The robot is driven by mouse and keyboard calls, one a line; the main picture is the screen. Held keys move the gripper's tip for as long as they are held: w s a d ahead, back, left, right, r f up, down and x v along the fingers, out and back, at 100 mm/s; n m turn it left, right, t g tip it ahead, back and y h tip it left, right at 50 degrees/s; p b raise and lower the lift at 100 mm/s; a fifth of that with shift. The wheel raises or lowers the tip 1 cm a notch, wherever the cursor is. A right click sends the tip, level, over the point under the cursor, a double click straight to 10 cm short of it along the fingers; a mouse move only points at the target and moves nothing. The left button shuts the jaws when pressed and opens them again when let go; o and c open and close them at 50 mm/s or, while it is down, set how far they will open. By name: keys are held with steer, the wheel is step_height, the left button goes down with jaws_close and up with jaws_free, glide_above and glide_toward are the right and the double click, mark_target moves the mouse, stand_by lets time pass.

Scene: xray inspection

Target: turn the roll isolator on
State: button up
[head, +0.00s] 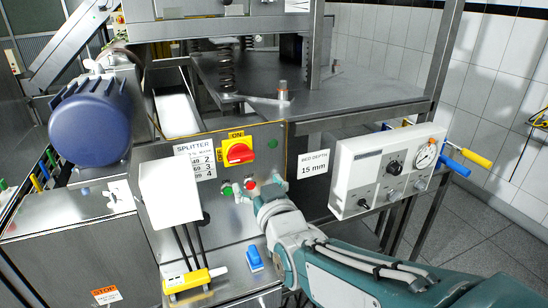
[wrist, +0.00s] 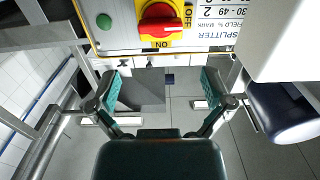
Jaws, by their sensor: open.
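The likely roll isolator is a red rotary knob (head: 238,152) on a yellow plate marked ON at the top and OFF at the left. It sits on the steel control panel (head: 225,225). In the wrist view the red knob (wrist: 160,19) appears upside down at the top centre, its handle lying roughly sideways. My gripper (head: 258,187) is just below the knob in the head view, in front of the panel's buttons.
A blue motor (head: 90,125) is further left. A grey-white gauge box (head: 385,168) is at the right. A blue switch (head: 254,258) and a yellow-handled part (head: 188,281) are low on the panel.

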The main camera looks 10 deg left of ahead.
mark_target(244, 158)
steer(key=x, duration=0.7)
steer(key=shift+s+a, duration=0.3)
steer(key=shift+a, duration=0.1)
steer(key=w, duration=0.3)
steer(key=shift+w+a+r, duration=0.15)
steer(key=shift+w+r, duration=0.05)
steer(key=shift+w, duration=0.05)
steer(key=shift+w+a+f, duration=0.1)
steer(key=shift+w+a, duration=0.15)
steer(key=shift+a, duration=0.45)
steer(key=c, duration=0.5)
steer(key=shift+d, duration=0.2)
steer(key=c, duration=0.3)
